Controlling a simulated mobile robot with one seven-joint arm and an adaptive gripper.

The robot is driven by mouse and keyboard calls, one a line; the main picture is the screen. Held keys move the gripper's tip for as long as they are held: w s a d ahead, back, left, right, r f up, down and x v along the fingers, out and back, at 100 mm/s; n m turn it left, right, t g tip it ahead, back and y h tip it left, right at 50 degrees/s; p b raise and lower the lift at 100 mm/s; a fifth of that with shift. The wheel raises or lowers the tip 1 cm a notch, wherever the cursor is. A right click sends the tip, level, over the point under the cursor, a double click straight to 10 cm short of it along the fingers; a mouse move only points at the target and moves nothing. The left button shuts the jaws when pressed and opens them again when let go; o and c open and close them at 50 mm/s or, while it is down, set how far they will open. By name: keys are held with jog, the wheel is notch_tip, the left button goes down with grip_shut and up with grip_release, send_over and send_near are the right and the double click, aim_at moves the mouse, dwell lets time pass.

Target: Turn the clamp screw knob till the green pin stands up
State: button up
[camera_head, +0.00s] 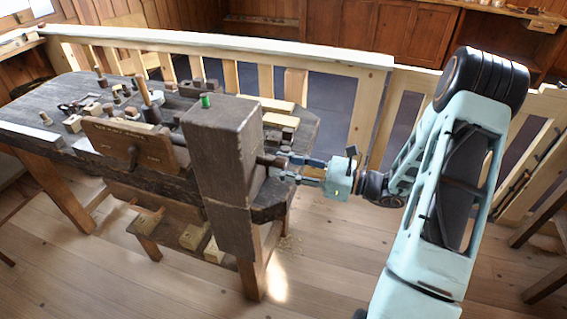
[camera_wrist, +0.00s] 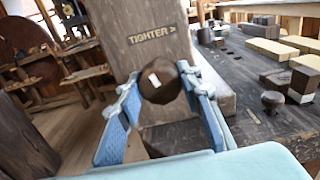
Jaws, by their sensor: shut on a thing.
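The clamp screw knob (camera_wrist: 160,84) is a dark brown round knob with a white mark on its face, tilted in the wrist view. It sits on the side of a tall dark wooden block (camera_head: 213,140). My gripper (camera_head: 282,166) reaches it from the right in the head view; its pale blue fingers (camera_wrist: 158,92) are shut on the knob, one on each side. The knob (camera_head: 266,161) is partly hidden by the fingers there.
The block stands at the end of a dark workbench (camera_head: 45,135) and bears the word "TIGHTER" with an arrow pointing right (camera_wrist: 153,34). Several wooden pieces and spools lie on the bench. A pale wooden railing (camera_head: 250,48) runs behind it.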

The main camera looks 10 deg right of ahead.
jog(key=shift+d+f, duration=0.2)
jog(key=o, duration=1.1)
jog(key=shift+s+r, duration=0.1)
jog(key=shift+c, duration=0.2)
jog(key=shift+o, duration=0.5)
jog(key=shift+r, duration=0.1)
jog(key=v, duration=1.2)
